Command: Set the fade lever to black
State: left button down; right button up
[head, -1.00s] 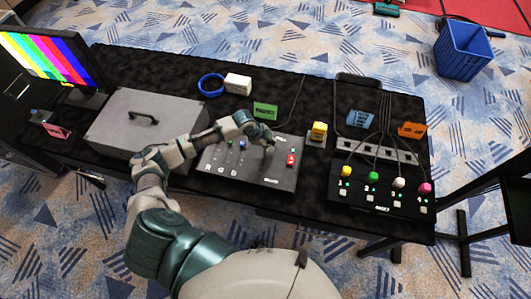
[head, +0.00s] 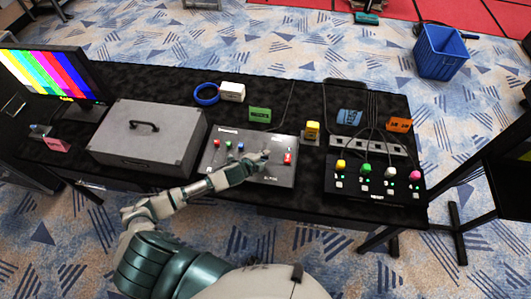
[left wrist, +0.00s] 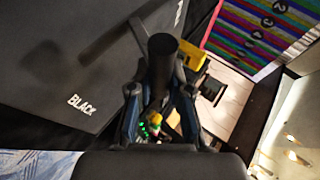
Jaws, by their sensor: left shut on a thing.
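The fade lever shows in the left wrist view as a dark round grip (left wrist: 162,58) standing between my fingers. My left gripper (head: 263,157) is over the right half of the grey control panel (head: 222,184), and in the left wrist view its two fingers (left wrist: 160,95) are shut around the lever. The white BLACK label (left wrist: 82,104) is on the panel, to the left of the gripper in that view. In the head view the gripper covers most of the lever, and its exact place along its travel is hard to tell. My right gripper is not in view.
Small coloured knobs (head: 229,144) stand on the panel's left, a red one (head: 288,158) on its right. A grey case (head: 145,140) and a colour-bar monitor (head: 58,75) stand left. A yellow block (head: 312,128) and a black button box (head: 350,190) are right.

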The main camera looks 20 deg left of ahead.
pick_arm(q)
jog(key=shift+s+a+f, duration=0.2)
jog(key=shift+s+f, duration=0.2)
jog(key=shift+f, duration=0.15)
jog(key=c, duration=1.1)
grip_release()
jog(key=shift+a, duration=0.1)
jog(key=shift+s+r, duration=0.2)
jog(key=v, duration=1.1)
jog(key=shift+s+a, duration=0.1)
jog(key=shift+s, duration=0.1)
